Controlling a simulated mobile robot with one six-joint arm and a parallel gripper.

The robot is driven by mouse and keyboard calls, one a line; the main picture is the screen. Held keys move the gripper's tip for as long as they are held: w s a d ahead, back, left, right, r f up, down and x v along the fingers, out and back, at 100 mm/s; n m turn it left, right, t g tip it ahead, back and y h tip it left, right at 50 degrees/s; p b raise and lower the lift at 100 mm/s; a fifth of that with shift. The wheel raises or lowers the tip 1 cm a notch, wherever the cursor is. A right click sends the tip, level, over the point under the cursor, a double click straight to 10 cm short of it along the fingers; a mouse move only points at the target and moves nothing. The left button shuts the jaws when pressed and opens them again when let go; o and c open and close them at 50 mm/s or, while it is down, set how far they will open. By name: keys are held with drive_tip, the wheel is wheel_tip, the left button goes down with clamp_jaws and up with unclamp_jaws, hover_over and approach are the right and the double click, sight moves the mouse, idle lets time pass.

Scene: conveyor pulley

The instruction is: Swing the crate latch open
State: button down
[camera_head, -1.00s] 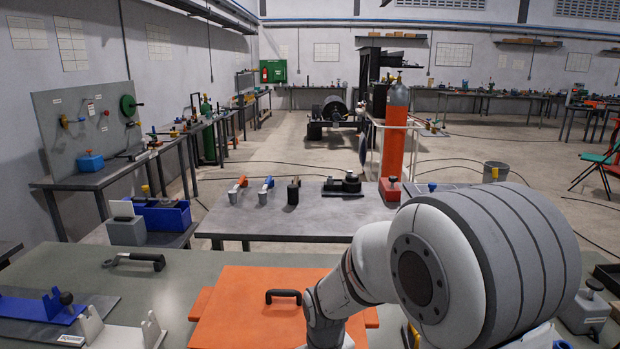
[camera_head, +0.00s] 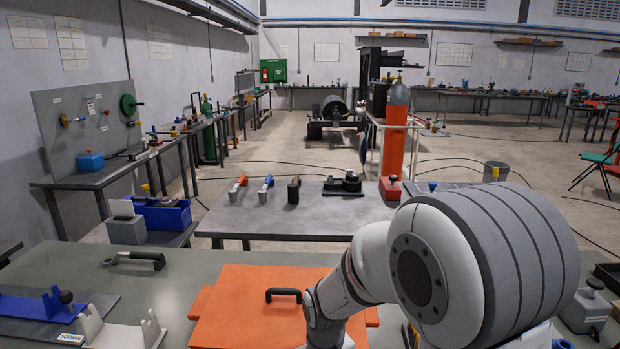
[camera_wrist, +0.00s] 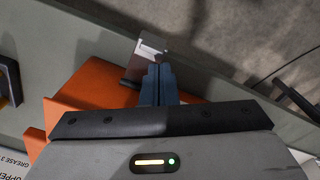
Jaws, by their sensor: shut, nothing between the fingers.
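The orange crate (camera_head: 240,312) with a black handle on its lid stands on the near bench. In the wrist view the crate's orange edge (camera_wrist: 90,85) lies under and beside my gripper (camera_wrist: 158,68). My gripper is shut and empty, its blue-grey fingers side by side. A small pale metal plate (camera_wrist: 150,47), probably the latch, shows just beyond the fingertips. A dark rod-like piece (camera_wrist: 130,84) is left of the fingers. I cannot tell whether the fingers touch either. In the head view my arm hides the gripper and the latch.
A grey box (camera_head: 585,312) is at the right. A second table (camera_head: 310,218) stands beyond the bench.

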wheel_tip(320, 180, up, 8)
drive_tip(key=p, duration=0.5)
drive_tip(key=shift+f, duration=0.2)
drive_tip(key=s+d+r+m+t, duration=0.3)
drive_tip(key=s+d+r+m, duration=0.2)
drive_tip(key=s+d+r, duration=0.7)
drive_tip(key=shift+s+d+r+m, duration=0.2)
drive_tip(key=shift+s+r+m, duration=0.1)
drive_tip(key=shift+r, duration=0.15)
